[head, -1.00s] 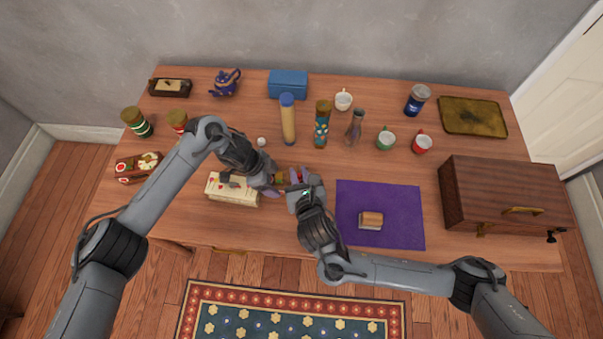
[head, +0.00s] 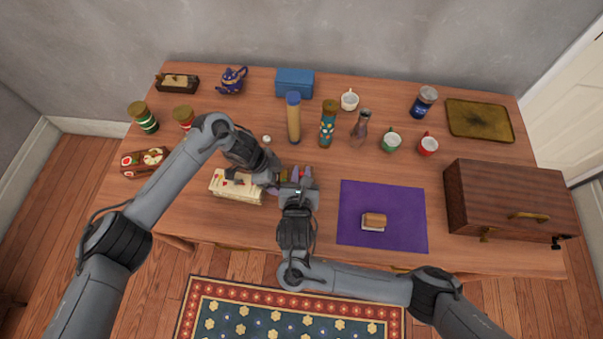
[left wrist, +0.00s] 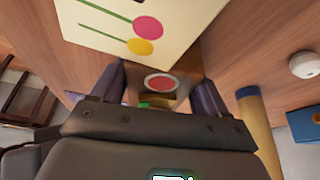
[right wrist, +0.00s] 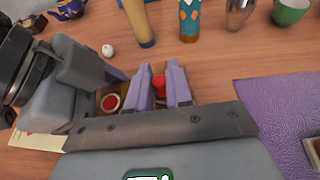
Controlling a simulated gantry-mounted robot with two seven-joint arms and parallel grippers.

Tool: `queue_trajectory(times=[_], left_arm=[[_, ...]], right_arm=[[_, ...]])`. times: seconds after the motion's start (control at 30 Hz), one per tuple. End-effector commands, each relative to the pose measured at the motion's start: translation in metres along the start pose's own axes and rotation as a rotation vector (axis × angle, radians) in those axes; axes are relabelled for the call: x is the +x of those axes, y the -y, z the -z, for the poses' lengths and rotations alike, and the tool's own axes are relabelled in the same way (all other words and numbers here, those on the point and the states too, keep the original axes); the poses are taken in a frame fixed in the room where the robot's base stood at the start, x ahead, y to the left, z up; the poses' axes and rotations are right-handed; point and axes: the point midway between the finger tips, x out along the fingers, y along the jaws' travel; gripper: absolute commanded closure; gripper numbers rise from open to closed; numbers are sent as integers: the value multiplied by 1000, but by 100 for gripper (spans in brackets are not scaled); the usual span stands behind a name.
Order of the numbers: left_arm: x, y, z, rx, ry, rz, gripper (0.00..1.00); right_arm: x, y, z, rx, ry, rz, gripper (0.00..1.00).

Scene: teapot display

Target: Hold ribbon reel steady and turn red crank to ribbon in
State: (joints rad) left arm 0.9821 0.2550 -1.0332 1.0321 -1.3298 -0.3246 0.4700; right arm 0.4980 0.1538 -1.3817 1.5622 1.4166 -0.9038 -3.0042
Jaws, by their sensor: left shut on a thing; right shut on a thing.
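The ribbon reel (head: 285,176) sits on the table between my two grippers, mostly hidden by them in the head view. In the left wrist view its wooden body with a red round disc (left wrist: 160,83) lies between the purple fingers of my left gripper (left wrist: 158,92), which is shut on it. The red disc also shows in the right wrist view (right wrist: 110,102). The red crank (right wrist: 158,86) has its knob between the fingers of my right gripper (right wrist: 162,82), which is shut on it. The crank's exact angle is hidden.
A cream card box with flower pictures (head: 236,187) stands close beside my left gripper. A purple mat (head: 405,215) with a small block (head: 374,222) lies to the right. A yellow tube (head: 294,120) and a patterned bottle (head: 327,125) stand behind the grippers.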

Motion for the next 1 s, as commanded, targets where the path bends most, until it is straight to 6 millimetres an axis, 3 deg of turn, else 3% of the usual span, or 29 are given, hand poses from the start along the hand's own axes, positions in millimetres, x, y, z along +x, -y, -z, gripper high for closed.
queue_trajectory(times=[0.03,0.2,0.67,1.0], left_arm=[[1,-4,2,11,-2,-11,70],[1,-3,1,7,-1,-7,70],[0,-1,-1,0,1,-2,70],[0,0,-1,-1,2,-2,70]], right_arm=[[2,2,-2,-1,5,4,79],[2,2,-2,-1,4,3,57],[2,2,-1,-12,4,-24,57],[3,8,-2,-80,6,-180,57]])
